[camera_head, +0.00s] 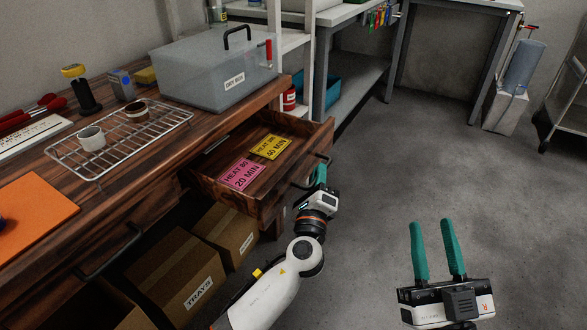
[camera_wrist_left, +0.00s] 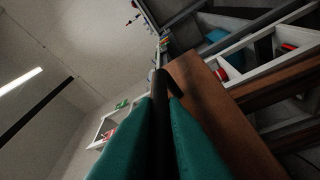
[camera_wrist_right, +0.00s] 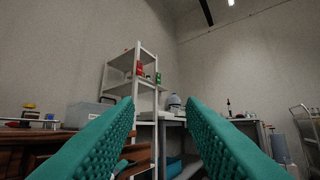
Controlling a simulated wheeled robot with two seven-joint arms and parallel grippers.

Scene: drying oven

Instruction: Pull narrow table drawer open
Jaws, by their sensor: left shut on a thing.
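The narrow table drawer (camera_head: 262,197) stands open from the wooden table, with its inside showing. A pink card (camera_head: 241,174) reading HEAT 80 20 MIN and a yellow card (camera_head: 270,147) reading 40 MIN lie in it. My left gripper (camera_head: 319,174) is at the drawer's front, shut on its dark handle (camera_head: 311,172). In the left wrist view the handle (camera_wrist_left: 160,110) runs between the green fingers, beside the brown drawer front (camera_wrist_left: 215,115). My right gripper (camera_head: 437,250) is open and empty over the floor, right of the drawer. Its spread fingers also show in the right wrist view (camera_wrist_right: 160,130).
A wire rack (camera_head: 65,153) with two small cups and a grey DRY BOX (camera_head: 200,80) stand on the table. Cardboard boxes (camera_head: 180,275) sit below it. A second drawer handle (camera_head: 112,252) is at the lower left.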

